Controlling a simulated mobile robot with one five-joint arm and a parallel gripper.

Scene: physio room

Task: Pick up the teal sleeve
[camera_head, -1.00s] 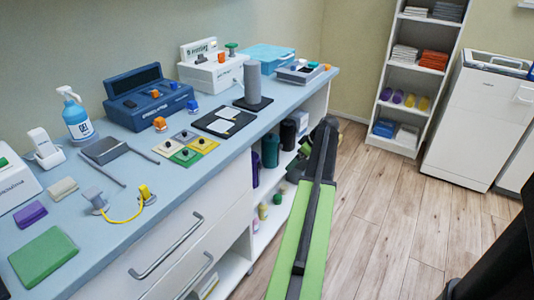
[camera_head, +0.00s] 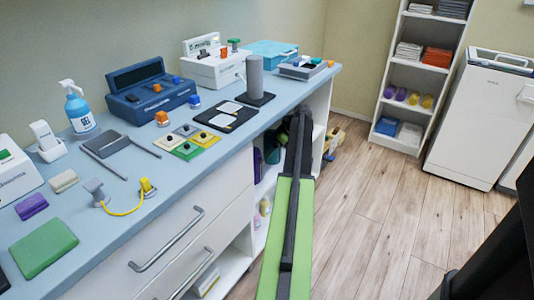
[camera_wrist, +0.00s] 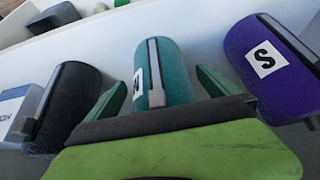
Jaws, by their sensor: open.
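The teal sleeve (camera_wrist: 168,74) is a roll with a grey strip and a white letter label, in the middle of the wrist view. It lies on a white shelf, between a purple sleeve and a black one. My gripper (camera_wrist: 160,90) is open, with one green finger at each side of the teal sleeve's near part. The fingers look apart from it. The gripper's palm hides the sleeve's near end. In the head view, my gripper (camera_head: 302,122) reaches into the open shelves at the counter's end, and my arm covers part of them.
The purple sleeve (camera_wrist: 268,70) with an S label lies close right of my gripper. The black sleeve (camera_wrist: 68,103) lies to the left, beside a white and blue box (camera_wrist: 18,108). In the head view the counter (camera_head: 215,155) stands left of my arm; open floor (camera_head: 375,190) lies right.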

